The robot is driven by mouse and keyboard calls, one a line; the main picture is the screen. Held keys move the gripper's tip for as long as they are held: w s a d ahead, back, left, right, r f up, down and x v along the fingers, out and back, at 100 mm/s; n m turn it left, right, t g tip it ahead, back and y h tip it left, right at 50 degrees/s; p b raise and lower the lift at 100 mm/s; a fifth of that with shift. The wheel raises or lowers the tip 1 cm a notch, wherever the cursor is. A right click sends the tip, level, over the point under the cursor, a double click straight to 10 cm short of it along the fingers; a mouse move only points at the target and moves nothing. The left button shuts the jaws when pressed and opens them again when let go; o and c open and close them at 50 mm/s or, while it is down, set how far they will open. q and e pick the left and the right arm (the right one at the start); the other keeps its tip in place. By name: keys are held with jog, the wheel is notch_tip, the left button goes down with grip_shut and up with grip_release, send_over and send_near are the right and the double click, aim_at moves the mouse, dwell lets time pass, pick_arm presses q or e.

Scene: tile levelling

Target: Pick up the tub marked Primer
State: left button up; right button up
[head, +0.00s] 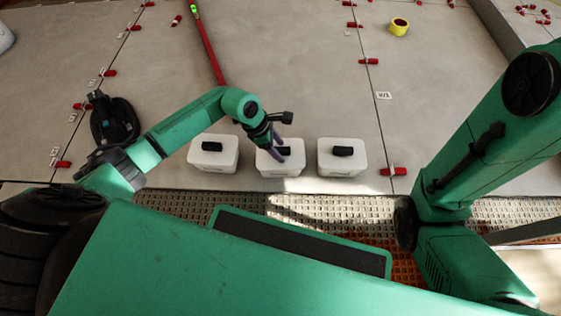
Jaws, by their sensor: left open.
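Three alike white tubs with black handles stand in a row on the grey tiles: a left tub (212,163), a middle tub (283,170) and a right tub (342,168). No label can be read on any of them, so I cannot tell which is marked Primer. My left gripper (281,150) is open over the middle tub, with its fingers close to that tub's black handle. The gripper partly hides the handle, and I cannot tell whether it touches. My right arm comes in at the right, but its gripper is not in view.
Red levelling clips and wedges (369,61) line the tile joints. A yellow tape roll (399,27) lies at the upper right, and a black suction cup tool (113,119) lies at the left. A red level (207,45) lies beyond my left arm. Tiles right of the tubs are mostly clear.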

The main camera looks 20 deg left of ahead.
pick_arm(q)
jog(key=shift+r, duration=0.1)
grip_shut()
dwell(1.2)
